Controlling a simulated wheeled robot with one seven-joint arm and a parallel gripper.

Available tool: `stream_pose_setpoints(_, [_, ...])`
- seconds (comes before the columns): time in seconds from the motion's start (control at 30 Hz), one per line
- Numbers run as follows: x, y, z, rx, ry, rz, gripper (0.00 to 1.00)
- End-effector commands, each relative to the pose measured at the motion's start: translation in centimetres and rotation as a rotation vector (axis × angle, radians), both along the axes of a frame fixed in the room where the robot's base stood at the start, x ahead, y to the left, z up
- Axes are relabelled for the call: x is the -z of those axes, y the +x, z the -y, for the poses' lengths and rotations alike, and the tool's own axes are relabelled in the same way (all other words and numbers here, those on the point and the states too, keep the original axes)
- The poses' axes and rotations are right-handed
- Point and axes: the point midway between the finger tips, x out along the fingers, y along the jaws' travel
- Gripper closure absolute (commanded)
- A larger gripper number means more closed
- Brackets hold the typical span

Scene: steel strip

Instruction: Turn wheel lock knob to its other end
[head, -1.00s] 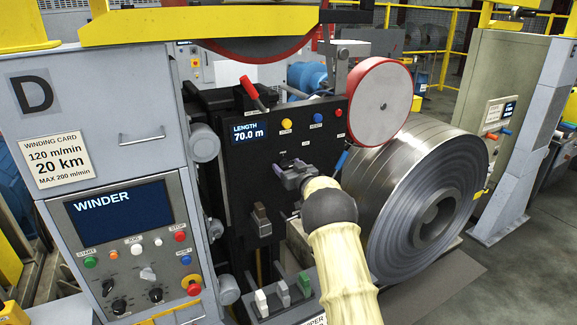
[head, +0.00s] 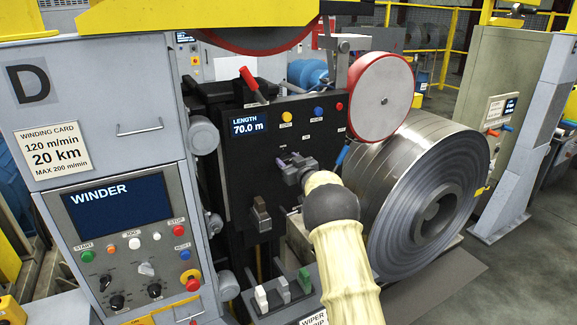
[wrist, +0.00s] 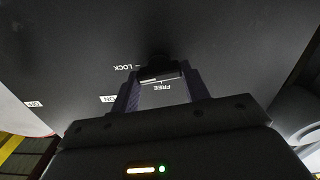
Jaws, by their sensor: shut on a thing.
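The wheel lock knob (wrist: 156,62) is a small black knob on the dark panel (head: 240,180). In the wrist view it sits between the fingers of my gripper (wrist: 160,78), which is shut on it. The labels LOCK (wrist: 129,68) and FREE (wrist: 160,87) appear upside down by the knob. A thin pale line shows on the part between the fingers, but which label it marks I cannot tell. In the head view my gripper (head: 290,163) meets the panel below the length display, and its jaws hide the knob.
The red-rimmed wheel (head: 380,98) and the steel coil (head: 430,205) stand close right of my arm. A brown-grey lever (head: 261,215) is below left of my gripper. Coloured buttons line the panel top. The winder cabinet (head: 125,230) stands left.

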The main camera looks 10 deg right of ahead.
Motion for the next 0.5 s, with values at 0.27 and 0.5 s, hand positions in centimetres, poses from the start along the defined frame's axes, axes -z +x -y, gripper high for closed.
stream_pose_setpoints(0.27, [0.63,-0.02,-0.13,-0.001,-0.205,0.070,0.77])
stream_pose_setpoints(0.5, [0.63,-0.06,-0.20,0.000,-0.422,0.140,0.77])
